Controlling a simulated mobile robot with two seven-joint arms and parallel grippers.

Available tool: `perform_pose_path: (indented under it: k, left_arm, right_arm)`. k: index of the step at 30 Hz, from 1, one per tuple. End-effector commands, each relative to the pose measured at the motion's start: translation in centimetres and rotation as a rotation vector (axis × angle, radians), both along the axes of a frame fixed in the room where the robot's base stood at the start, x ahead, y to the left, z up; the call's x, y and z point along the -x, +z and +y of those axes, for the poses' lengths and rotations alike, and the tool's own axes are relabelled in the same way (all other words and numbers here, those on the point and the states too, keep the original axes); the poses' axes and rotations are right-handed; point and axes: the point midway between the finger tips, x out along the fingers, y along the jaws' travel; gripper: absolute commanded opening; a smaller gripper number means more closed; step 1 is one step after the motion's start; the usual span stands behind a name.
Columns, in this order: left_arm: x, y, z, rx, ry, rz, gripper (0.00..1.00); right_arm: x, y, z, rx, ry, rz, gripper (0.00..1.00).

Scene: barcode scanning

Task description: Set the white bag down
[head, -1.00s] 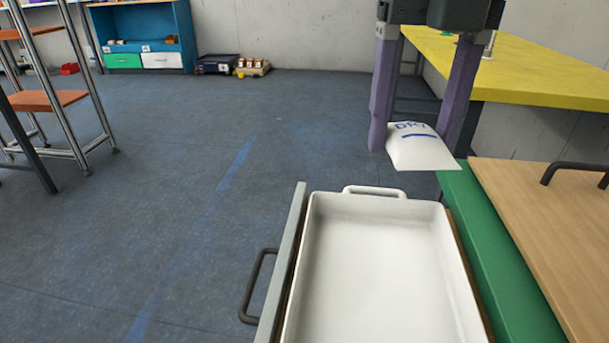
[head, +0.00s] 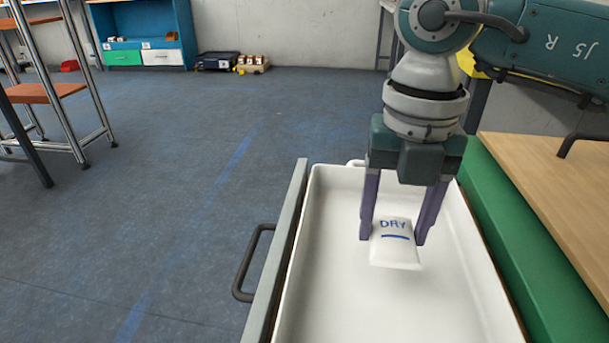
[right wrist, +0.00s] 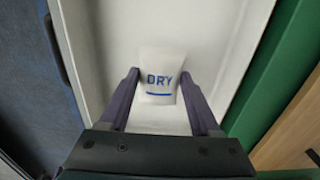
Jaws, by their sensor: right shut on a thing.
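The white bag (head: 395,252), marked "DRY" in blue with a blue line below, is between the fingers of my right gripper (head: 394,238). The right gripper is shut on it, pointing down into the white tray (head: 322,285). In the right wrist view the bag (right wrist: 160,82) sits between the two purple fingers (right wrist: 160,92) over the tray floor (right wrist: 110,45). The bag looks slightly above the tray floor; I cannot tell whether its lower edge touches. My left gripper is not in view.
The tray lies in an open drawer with a grey front (head: 278,250) and dark handle (head: 247,265). A green cabinet edge (head: 525,235) and wooden top (head: 555,190) run along the right. The tray around the bag is empty.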

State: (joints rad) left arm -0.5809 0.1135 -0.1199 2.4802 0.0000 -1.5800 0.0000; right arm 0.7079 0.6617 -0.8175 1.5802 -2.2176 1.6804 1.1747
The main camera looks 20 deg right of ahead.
Motion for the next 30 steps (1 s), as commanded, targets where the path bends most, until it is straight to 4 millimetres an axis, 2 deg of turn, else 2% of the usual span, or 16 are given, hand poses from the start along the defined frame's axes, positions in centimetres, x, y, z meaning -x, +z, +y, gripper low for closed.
perform_pose_path:
  k: [6,18,19,26,30]
  left_arm:
    - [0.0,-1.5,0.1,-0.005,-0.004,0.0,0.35]
    - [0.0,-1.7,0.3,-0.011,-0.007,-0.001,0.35]
    - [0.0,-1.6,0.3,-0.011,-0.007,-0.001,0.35]
    - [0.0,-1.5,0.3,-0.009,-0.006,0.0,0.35]
    - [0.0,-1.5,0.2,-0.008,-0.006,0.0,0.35]
  right_arm:
    - [0.1,-3.6,0.1,0.0,0.001,0.002,0.09]
    - [0.0,-4.1,0.0,0.001,0.001,0.001,0.09]
    - [0.0,-4.0,0.0,0.001,0.001,0.001,0.67]
    - [0.0,-3.9,0.0,0.001,0.001,0.001,0.93]
    - [0.0,-3.9,0.0,0.001,0.001,0.001,0.94]
